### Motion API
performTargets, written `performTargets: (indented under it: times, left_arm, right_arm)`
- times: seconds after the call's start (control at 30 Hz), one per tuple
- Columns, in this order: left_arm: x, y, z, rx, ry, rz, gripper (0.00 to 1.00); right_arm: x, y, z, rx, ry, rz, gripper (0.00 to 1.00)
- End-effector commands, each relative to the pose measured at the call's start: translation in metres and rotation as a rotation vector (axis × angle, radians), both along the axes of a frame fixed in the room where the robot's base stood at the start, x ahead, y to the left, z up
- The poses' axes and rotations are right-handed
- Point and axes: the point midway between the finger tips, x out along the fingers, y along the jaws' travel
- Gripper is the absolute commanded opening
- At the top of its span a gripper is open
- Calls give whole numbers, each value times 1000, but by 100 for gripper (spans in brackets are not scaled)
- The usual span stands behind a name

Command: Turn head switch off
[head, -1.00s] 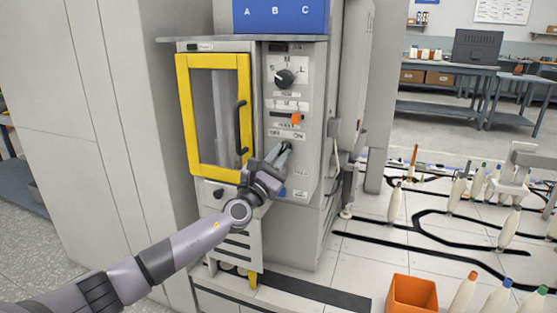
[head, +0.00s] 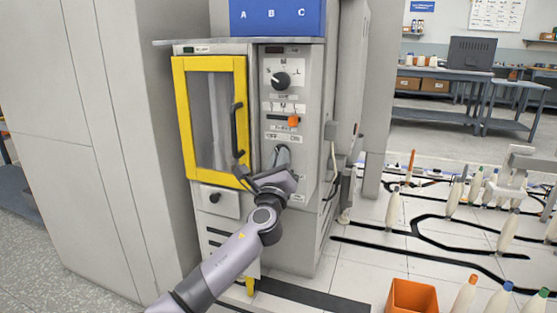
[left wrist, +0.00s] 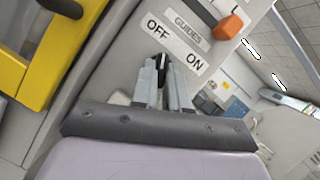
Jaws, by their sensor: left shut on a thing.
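The head switch is a small black knob (left wrist: 162,64) with a white mark, on the grey control panel (head: 290,205). OFF and ON labels (left wrist: 176,46) sit above it. In the left wrist view its white mark points up the picture, on the OFF side. My left gripper (left wrist: 163,82) is shut on the knob, one finger on each side. In the head view, my left gripper (head: 282,154) reaches the panel below the orange lever, and its fingers hide the knob. My right gripper is not in view.
The orange guides lever (head: 293,121) and a black rotary dial (head: 281,80) are higher on the panel. A yellow-framed door (head: 180,115) with a black handle (head: 237,130) is just left. An orange bin (head: 412,296) and several bobbins (head: 464,295) stand lower right.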

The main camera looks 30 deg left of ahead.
Motion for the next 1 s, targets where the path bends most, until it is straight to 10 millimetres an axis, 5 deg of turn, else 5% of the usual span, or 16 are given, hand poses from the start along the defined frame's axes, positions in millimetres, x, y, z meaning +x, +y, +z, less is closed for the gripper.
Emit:
performTargets:
  times: [0.4,0.97,1.0]
  left_arm:
    - [1,-1,2,-185,-45,0,0]
    - [1,-1,2,-212,-53,-1,0]
    - [1,-1,2,-212,-53,-1,27]
  right_arm:
    - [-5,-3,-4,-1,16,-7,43]
    - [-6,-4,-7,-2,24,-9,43]
    - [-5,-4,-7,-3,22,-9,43]
